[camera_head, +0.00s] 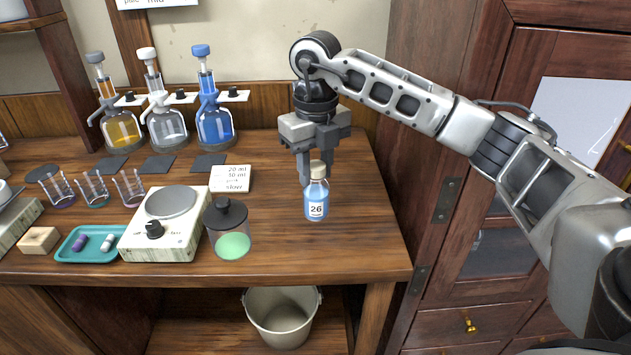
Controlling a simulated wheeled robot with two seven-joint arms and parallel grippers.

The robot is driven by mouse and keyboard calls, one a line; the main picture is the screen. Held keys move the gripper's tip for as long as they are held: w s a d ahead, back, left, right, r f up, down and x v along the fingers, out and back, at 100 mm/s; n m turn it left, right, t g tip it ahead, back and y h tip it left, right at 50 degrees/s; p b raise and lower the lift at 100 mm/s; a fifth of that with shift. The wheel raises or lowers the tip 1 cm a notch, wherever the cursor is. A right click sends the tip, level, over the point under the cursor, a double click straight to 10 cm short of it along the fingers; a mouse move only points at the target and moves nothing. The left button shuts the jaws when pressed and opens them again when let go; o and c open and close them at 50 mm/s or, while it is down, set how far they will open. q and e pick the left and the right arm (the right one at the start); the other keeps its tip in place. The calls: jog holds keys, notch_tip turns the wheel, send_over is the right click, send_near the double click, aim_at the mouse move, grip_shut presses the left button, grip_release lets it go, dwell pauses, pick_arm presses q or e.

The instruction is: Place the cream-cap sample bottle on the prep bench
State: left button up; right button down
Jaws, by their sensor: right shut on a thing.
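The cream-cap sample bottle (316,200) holds blue liquid and has a white label reading 26. It is upright at the right part of the wooden bench (365,235). My right gripper (316,172) points down and is shut on the bottle near its cap and neck. I cannot tell whether the bottle's base touches the bench top or hangs just above it. My left gripper is not in view.
A lidded jar with green contents (231,230) and a hotplate (168,222) stand left of the bottle. A small written card (231,178) lies behind. Dispenser bottles (214,120) line the back. The bench right of the bottle is clear.

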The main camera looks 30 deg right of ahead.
aim_at(316, 182)
notch_tip(316, 182, down, 3)
jog(key=shift+r, duration=0.2)
jog(key=shift+f, duration=0.15)
jog(key=shift+f, duration=0.15)
jog(key=c, duration=1.1)
grip_release()
jog(key=shift+o, duration=0.2)
